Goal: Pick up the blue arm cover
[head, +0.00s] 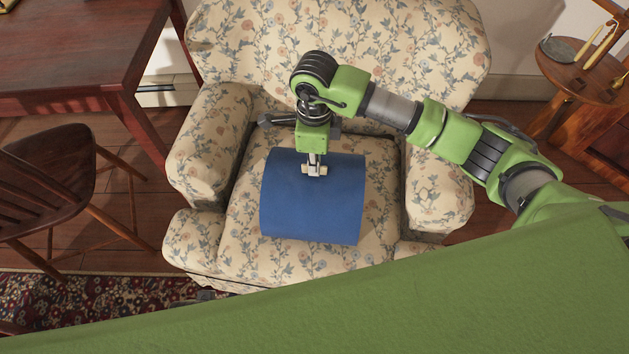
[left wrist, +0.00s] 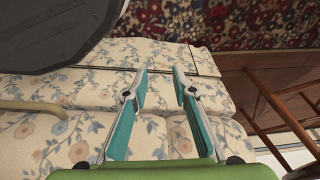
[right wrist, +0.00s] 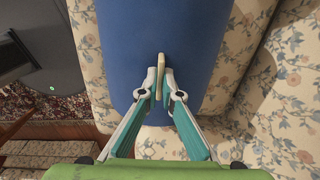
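The blue arm cover (head: 312,215) is a curved, plain blue piece on the seat of a floral armchair (head: 385,40). In the right wrist view the cover (right wrist: 195,35) fills the upper middle. My right gripper (head: 315,170) points down at the cover's far part. In the right wrist view its fingertips (right wrist: 160,75) are together against the blue.
A wooden table (head: 70,55) and a wooden chair (head: 45,180) stand at the left. A small round table (head: 585,75) with candles is at the top right. A patterned rug (head: 85,305) lies at the lower left. The armchair's arms flank the seat.

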